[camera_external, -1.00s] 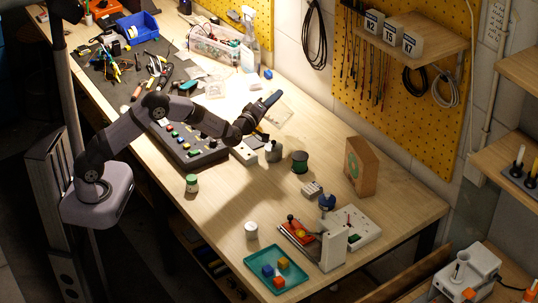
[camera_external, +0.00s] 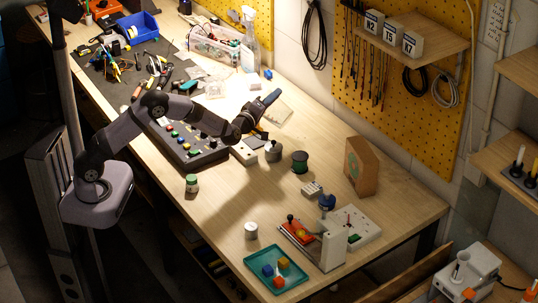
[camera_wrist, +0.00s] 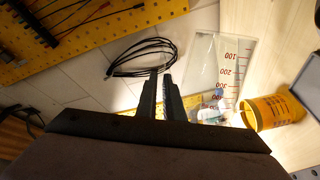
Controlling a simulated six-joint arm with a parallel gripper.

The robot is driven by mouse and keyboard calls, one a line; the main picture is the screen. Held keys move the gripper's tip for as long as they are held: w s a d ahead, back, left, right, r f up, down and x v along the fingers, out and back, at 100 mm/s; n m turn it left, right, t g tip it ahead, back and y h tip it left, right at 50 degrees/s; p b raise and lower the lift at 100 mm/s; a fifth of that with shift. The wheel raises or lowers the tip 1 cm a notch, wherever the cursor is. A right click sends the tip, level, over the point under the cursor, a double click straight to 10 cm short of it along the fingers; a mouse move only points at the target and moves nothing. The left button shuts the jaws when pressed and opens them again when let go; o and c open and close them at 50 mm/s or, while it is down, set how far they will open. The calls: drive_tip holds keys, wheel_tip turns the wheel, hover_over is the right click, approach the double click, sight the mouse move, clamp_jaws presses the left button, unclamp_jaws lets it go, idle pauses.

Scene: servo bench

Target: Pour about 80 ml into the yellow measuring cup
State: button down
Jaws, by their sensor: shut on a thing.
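My gripper (camera_wrist: 162,92) is shut on a clear graduated beaker (camera_wrist: 208,62) with red marks, seen beside the fingers in the wrist view. The fingers partly hide where they meet it. In the external view the clear beaker (camera_external: 279,111) is held tilted above the bench, beside my gripper (camera_external: 271,97). A yellow cup (camera_wrist: 275,111), which looks like the measuring cup, is right of the beaker's lower end in the wrist view. I cannot tell how much liquid is in either one. In the external view I cannot make out the yellow cup clearly.
A grey pot-like object (camera_external: 273,152), a dark green spool (camera_external: 299,162) and a cardboard box (camera_external: 361,166) stand on the bench to the right. A dark control panel (camera_external: 183,141) lies under my arm. The bench's front middle is mostly clear. A yellow pegboard (camera_external: 400,110) is behind.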

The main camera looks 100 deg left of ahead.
sight(285, 118)
drive_tip(key=shift+s+a+r+n, duration=0.2)
drive_tip(key=shift+s+r+n, duration=0.3)
drive_tip(key=shift+n, duration=0.1)
idle(1.0)
drive_tip(key=w+f+m, duration=0.1)
drive_tip(key=m, duration=0.1)
drive_tip(key=w+d+f+m, duration=0.1)
drive_tip(key=w+m, duration=0.1)
drive_tip(key=w+f+m+b, duration=0.1)
drive_tip(key=f+m, duration=0.1)
drive_tip(key=shift+w+d+f+h, duration=0.1)
drive_tip(key=shift+w+d+h, duration=0.2)
drive_tip(key=shift+w+d, duration=0.1)
drive_tip(key=shift+d, duration=0.1)
drive_tip(key=shift+w+d+f+m, duration=0.1)
drive_tip(key=shift+w+f+m, duration=0.2)
drive_tip(key=shift+f+m, duration=0.25)
drive_tip(key=shift+w+d+m, duration=0.1)
drive_tip(key=shift+w+m, duration=0.15)
drive_tip(key=shift+m, duration=0.1)
drive_tip(key=shift+w+f, duration=0.15)
idle(0.8)
drive_tip(key=w+d+f+m+p, duration=0.1)
drive_tip(key=w+d+f+m, duration=0.1)
drive_tip(key=w+m, duration=0.3)
drive_tip(key=shift+w+d+f+m+t+h, duration=0.2)
drive_tip(key=shift+m+t+h, duration=0.1)
drive_tip(key=shift+m, duration=0.7)
